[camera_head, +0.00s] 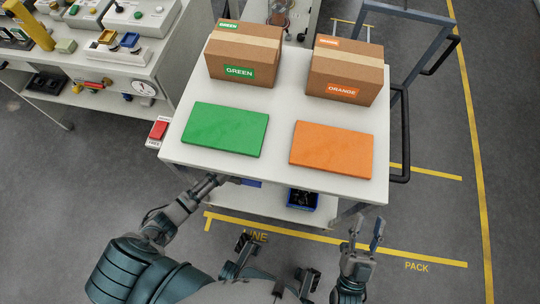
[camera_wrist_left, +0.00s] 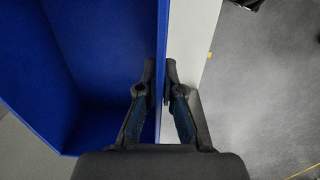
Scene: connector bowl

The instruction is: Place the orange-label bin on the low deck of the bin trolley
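A blue bin (camera_head: 250,183) shows as a small strip under the front edge of the white table, mostly hidden by the tabletop. No orange label is readable on it. In the left wrist view the blue bin (camera_wrist_left: 100,40) looks empty, and my left gripper (camera_wrist_left: 159,85) has one finger on each side of its wall, closed on it. In the head view my left gripper (camera_head: 232,180) reaches to the table's front edge. A second blue bin (camera_head: 302,199) holding dark parts is on the lower white deck (camera_head: 265,208). My right gripper (camera_head: 366,228) is open and empty, front right.
The tabletop (camera_head: 280,178) carries a green panel (camera_head: 225,129), an orange panel (camera_head: 332,149), a GREEN carton (camera_head: 243,55) and an ORANGE carton (camera_head: 345,72). A dark trolley handle (camera_head: 402,140) stands right. A workbench (camera_head: 110,75) is at left. Floor right of the table is clear.

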